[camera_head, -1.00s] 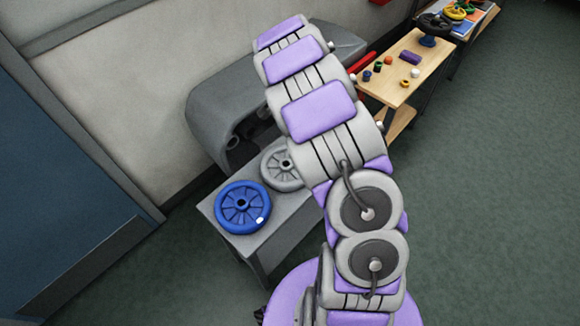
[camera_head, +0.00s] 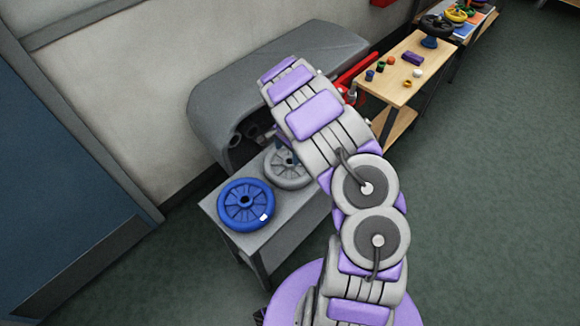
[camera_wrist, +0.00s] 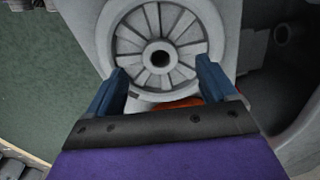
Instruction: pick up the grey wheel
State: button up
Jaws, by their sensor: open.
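The grey wheel (camera_head: 286,170) lies flat on the grey bench (camera_head: 290,222), to the right of and behind a blue wheel (camera_head: 246,204). In the wrist view the grey wheel (camera_wrist: 160,45) shows its spokes and dark centre hole at the upper middle. My gripper (camera_wrist: 160,82) is open, its two blue fingers apart over the near part of the wheel with nothing held between them. The gap between fingertips and wheel is hard to judge. In the head view my arm hides part of the wheel's right side.
A large grey scrubber tank (camera_head: 270,85) stands right behind the bench, against the wall. A wooden table (camera_head: 400,85) with several small coloured parts stands at the upper right. Open green floor (camera_head: 490,200) lies on the right.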

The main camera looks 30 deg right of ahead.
aim_at(290, 159)
jog(key=shift+a+f, duration=0.3)
jog(key=shift+f, duration=0.45)
jog(key=d+f, duration=0.1)
jog(key=f+b, duration=0.1)
jog(key=f, duration=0.1)
jog(key=d+f, duration=0.1)
jog(key=shift+d+f+b, duration=0.25)
jog(key=shift+d+b, duration=0.05)
jog(key=shift+a+r, duration=0.1)
jog(key=shift+a, duration=0.45)
jog(key=shift+w+a, duration=0.1)
jog(key=shift+a, duration=0.35)
jog(key=shift+c, duration=2.1)
jog(key=shift+d, duration=0.8)
jog(key=c, duration=0.6)
jog(key=shift+a, duration=0.4)
grip_shut()
